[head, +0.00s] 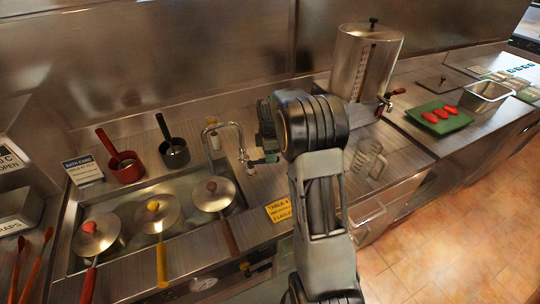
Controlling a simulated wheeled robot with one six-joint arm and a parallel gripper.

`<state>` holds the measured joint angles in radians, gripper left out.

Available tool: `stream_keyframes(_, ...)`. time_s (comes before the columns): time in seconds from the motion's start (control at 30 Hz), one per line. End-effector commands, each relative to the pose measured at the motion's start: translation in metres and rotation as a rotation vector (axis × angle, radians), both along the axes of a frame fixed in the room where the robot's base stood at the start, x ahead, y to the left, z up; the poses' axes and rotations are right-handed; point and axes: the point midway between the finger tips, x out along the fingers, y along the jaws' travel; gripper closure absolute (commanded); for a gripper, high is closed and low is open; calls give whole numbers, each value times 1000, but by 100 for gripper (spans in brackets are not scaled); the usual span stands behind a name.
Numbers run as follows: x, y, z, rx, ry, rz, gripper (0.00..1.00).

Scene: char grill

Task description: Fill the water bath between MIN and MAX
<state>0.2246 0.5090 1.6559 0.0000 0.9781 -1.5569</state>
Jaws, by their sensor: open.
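The water bath (176,186) is a sunken steel basin at the left of the counter. Three lidded pots sit in it, with a red-knobbed lid (98,234), a yellow-knobbed lid (157,213) and a brown-knobbed lid (213,194). The water level and any MIN or MAX marks cannot be made out. A curved steel faucet (222,126) stands at the bath's back right corner. My gripper (266,138) is open beside the faucet, just right of its spout, near a small green-ended part (268,159). My wrist hides part of it, and contact cannot be told.
A tall steel dispenser (365,62), green tray with red items (438,118) and steel pan (487,97) stand right.

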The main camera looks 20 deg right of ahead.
Motion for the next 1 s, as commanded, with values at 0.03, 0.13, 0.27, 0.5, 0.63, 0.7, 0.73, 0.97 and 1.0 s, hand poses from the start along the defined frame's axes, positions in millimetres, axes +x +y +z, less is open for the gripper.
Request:
stream_keyframes(0.03,0,0,-5,0,1,0,51)
stream_keyframes(0.13,0,0,-13,0,0,0,51)
stream_keyframes(0.27,0,0,-18,0,-1,0,51)
stream_keyframes(0.5,0,0,-20,0,-1,0,51)
stream_keyframes(0.63,0,0,-20,0,-1,0,56)
stream_keyframes(0.7,0,0,-20,0,-1,0,63)
stream_keyframes(0.73,0,0,-20,0,-1,0,65)
stream_keyframes(0.97,0,0,-20,0,-1,0,87)
stream_keyframes(1.0,0,0,-20,0,-1,0,91)
